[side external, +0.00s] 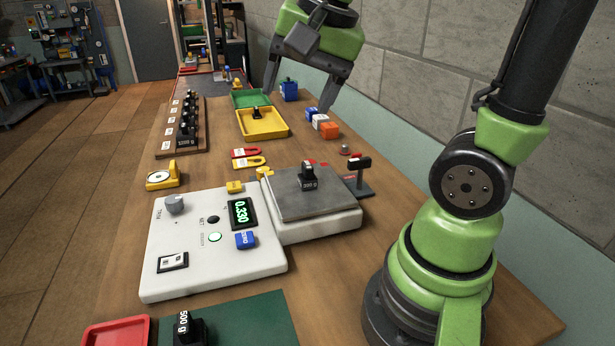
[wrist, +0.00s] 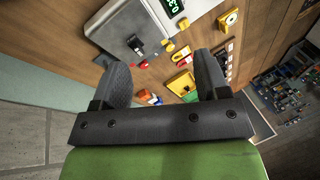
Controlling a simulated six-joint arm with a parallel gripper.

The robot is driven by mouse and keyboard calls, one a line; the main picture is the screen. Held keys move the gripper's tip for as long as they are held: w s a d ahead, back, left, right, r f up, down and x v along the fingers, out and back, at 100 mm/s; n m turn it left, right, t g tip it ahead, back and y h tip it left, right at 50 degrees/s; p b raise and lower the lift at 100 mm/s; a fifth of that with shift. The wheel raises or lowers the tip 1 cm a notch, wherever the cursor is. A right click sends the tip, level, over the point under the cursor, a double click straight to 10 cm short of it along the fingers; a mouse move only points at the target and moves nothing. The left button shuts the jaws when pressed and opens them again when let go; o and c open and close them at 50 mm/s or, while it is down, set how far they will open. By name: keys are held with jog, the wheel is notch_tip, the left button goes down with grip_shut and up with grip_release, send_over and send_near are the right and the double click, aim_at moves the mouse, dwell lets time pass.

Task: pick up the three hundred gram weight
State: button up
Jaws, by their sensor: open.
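A black weight (side external: 308,176) stands upright on the grey pan of the scale (side external: 315,198); its small white label seems to read 300. It also shows in the wrist view as a small dark shape (wrist: 134,43) on the pan, beyond the left finger. My gripper (side external: 297,98) is open and empty, raised above the back part of the table, behind the scale and apart from the weight. In the wrist view my gripper (wrist: 162,68) has its two fingers wide apart with nothing between them.
The display (side external: 242,214) appears to read 0.330. A 500 g weight (side external: 189,328) stands at the front. A rack (side external: 166,146) holds several weights. A yellow tray (side external: 263,134), coloured cubes (side external: 329,130) and a small black stand (side external: 358,180) are near the scale.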

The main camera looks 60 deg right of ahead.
jog(key=w+d+f+m+g, duration=0.2)
jog(key=w+d+f+m, duration=0.2)
jog(key=d+m, duration=0.1)
jog(key=m+g+h, duration=0.1)
jog(key=m+g, duration=0.2)
jog(key=m, duration=0.6)
send_over(307, 164)
jog(key=w, duration=0.1)
notch_tip(307, 164, down, 8)
jog(key=shift+f, duration=0.1)
jog(key=f, duration=0.4)
jog(key=shift+s+d+f, duration=0.1)
jog(key=shift+s+d, duration=0.1)
jog(key=shift+d, duration=0.05)
jog(key=f, duration=0.6)
jog(key=shift+s+a, duration=0.15)
jog(key=shift+s, duration=0.25)
jog(key=shift+r, duration=0.1)
jog(key=c, duration=1.2)
